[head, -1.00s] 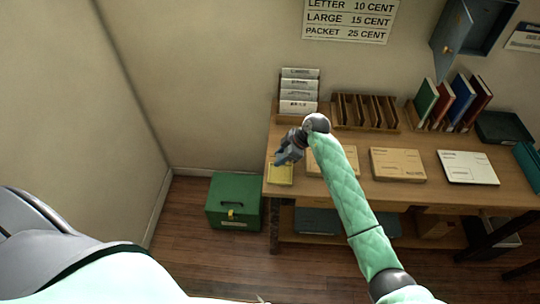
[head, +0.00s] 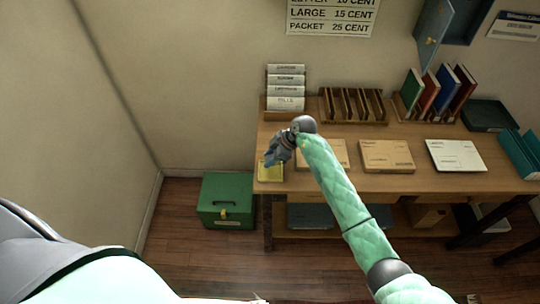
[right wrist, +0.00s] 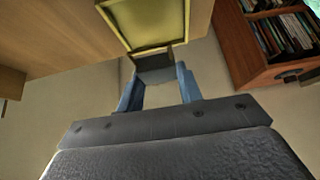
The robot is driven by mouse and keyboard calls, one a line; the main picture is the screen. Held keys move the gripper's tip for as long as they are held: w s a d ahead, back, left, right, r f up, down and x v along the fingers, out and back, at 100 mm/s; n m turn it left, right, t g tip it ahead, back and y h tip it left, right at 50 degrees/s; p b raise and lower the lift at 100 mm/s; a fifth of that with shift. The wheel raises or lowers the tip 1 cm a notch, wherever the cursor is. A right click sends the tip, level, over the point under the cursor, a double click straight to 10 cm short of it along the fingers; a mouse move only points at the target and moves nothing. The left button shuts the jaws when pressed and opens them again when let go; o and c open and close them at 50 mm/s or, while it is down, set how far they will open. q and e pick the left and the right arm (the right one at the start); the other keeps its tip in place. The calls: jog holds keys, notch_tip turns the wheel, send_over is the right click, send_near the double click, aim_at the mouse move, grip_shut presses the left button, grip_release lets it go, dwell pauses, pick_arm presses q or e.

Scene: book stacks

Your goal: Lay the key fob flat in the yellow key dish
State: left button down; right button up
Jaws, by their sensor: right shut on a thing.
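The yellow key dish (head: 276,176) sits at the left front corner of the wooden table. It also shows at the top of the right wrist view (right wrist: 146,27), just beyond my fingertips. My right gripper (head: 270,160) is at the dish in the head view and covers part of it. In the right wrist view its two blue fingers (right wrist: 158,84) are shut on a small grey piece, which I take for the key fob (right wrist: 156,75). I cannot tell whether the fob touches the dish. My left gripper is not in view.
A wooden table (head: 400,182) carries flat parcels (head: 387,156), a slotted wooden rack (head: 352,104) and a letter holder (head: 286,103). Upright books (head: 440,90) stand farther right. A green box (head: 226,200) is on the floor left of the table.

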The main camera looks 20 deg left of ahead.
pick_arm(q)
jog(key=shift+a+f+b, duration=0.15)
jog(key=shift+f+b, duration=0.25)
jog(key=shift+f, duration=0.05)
pick_arm(e)
jog(key=shift+f, duration=1.55)
jog(key=o, duration=1)
jog(key=shift+o, duration=0.2)
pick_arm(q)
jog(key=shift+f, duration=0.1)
pick_arm(e)
jog(key=shift+d, duration=0.1)
jog(key=shift+w+d+r, duration=0.1)
jog(key=shift+d+r, duration=0.05)
jog(key=shift+r, duration=0.05)
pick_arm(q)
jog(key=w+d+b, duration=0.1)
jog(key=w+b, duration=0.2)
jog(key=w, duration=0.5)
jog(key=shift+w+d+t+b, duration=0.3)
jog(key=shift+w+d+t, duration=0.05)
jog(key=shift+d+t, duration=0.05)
pick_arm(e)
jog(key=v, duration=0.7)
jog(key=shift+r, duration=0.1)
